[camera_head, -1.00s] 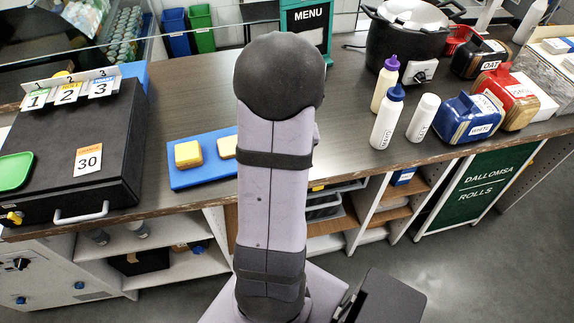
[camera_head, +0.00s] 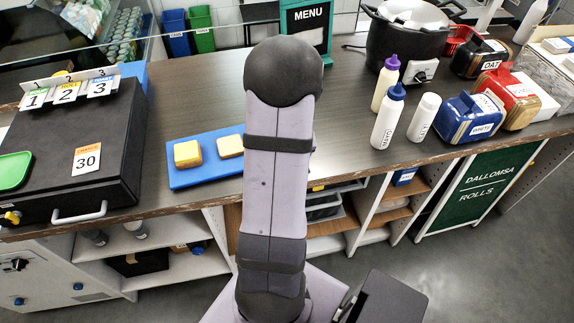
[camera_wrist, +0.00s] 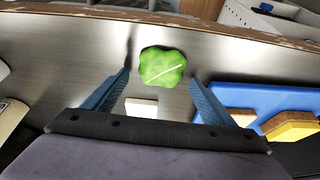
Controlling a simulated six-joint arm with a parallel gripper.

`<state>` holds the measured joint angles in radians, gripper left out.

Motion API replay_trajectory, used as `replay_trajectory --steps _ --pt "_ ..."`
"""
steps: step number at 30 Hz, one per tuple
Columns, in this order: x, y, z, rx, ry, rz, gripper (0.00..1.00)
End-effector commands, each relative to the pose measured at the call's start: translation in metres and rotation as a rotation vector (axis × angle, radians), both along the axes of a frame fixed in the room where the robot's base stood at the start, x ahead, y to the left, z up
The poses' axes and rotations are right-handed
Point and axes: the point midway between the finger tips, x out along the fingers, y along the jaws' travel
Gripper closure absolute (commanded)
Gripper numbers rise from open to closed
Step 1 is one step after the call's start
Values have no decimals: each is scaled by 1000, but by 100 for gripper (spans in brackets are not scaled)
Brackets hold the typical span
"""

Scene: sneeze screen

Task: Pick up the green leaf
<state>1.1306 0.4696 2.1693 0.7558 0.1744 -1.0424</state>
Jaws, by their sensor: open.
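The green leaf (camera_wrist: 162,67) shows in the wrist view, bright green with wavy edges and a pale midrib. It lies on the dark counter. My gripper (camera_wrist: 160,82) is open, with one blue-grey finger on each side of the leaf in the picture. The leaf appears beyond or between the fingertips; I cannot tell how high the gripper is above it. In the head view my arm hides the leaf and the gripper.
A blue board (camera_head: 205,180) with yellow sponge-like blocks (camera_head: 187,154) lies left of my arm; it also shows at right in the wrist view (camera_wrist: 245,98). A pale block (camera_wrist: 141,107) lies near the leaf. Bottles (camera_head: 388,118) stand to the right, a black box (camera_head: 85,150) at left.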

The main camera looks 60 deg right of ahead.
Motion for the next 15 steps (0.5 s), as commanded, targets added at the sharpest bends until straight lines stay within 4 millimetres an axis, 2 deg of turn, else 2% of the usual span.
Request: replay_trajectory --steps 8,9,14,15 --pt "0 0 -2 0 0 -1 22" --pt "0 0 -2 0 0 -1 27" --pt "0 0 -2 0 0 -1 65" --pt "0 0 -2 0 0 -1 66"
